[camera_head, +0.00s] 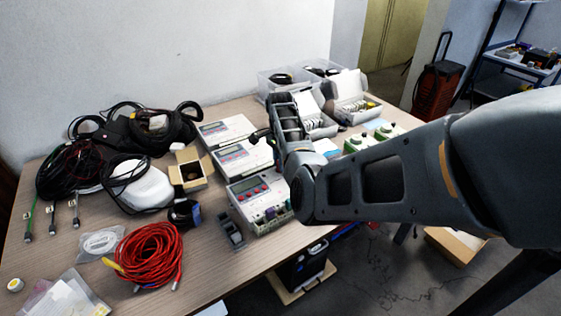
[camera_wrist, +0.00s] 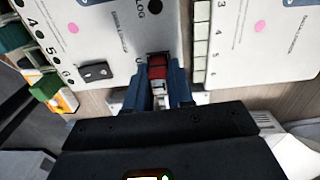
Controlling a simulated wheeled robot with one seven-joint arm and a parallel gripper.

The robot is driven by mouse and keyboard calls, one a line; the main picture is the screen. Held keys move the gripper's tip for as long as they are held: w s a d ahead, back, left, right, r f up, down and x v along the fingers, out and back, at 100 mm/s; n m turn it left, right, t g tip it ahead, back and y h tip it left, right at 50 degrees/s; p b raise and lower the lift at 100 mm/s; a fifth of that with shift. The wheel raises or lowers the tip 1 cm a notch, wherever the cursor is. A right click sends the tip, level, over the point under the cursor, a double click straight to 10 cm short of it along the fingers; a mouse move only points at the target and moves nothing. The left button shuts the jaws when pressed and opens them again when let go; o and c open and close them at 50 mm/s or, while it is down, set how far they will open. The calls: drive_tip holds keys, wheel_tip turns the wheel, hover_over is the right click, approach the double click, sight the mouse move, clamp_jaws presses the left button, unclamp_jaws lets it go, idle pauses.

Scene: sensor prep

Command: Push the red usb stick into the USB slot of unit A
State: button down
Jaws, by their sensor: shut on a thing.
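In the wrist view my gripper (camera_wrist: 160,82) is shut on the red usb stick (camera_wrist: 157,69), between two blue fingers. The far end of the stick meets a dark opening at the edge of a white unit (camera_wrist: 118,35). I cannot tell how deep it sits, or whether this is unit A, as no such letter is readable. In the head view several white units with small screens stand in a row, the nearest (camera_head: 247,187) by the table's front. My arm hides part of that area, and the stick cannot be made out there.
A second white unit (camera_wrist: 265,40) stands close on the right in the wrist view, with a narrow gap between. A red cable coil (camera_head: 150,254), black cables (camera_head: 70,170) and a small open box (camera_head: 188,168) crowd the table's left. Clear bins (camera_head: 283,82) stand at the back.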

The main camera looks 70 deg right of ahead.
drive_tip(key=shift+f, duration=0.1)
drive_tip(key=c, duration=0.7)
unclamp_jaws()
drive_tip(key=shift+c, duration=0.2)
drive_tip(key=shift+r+p, duration=1.15)
drive_tip(key=shift+r, duration=2.35)
drive_tip(key=shift+s, duration=0.1)
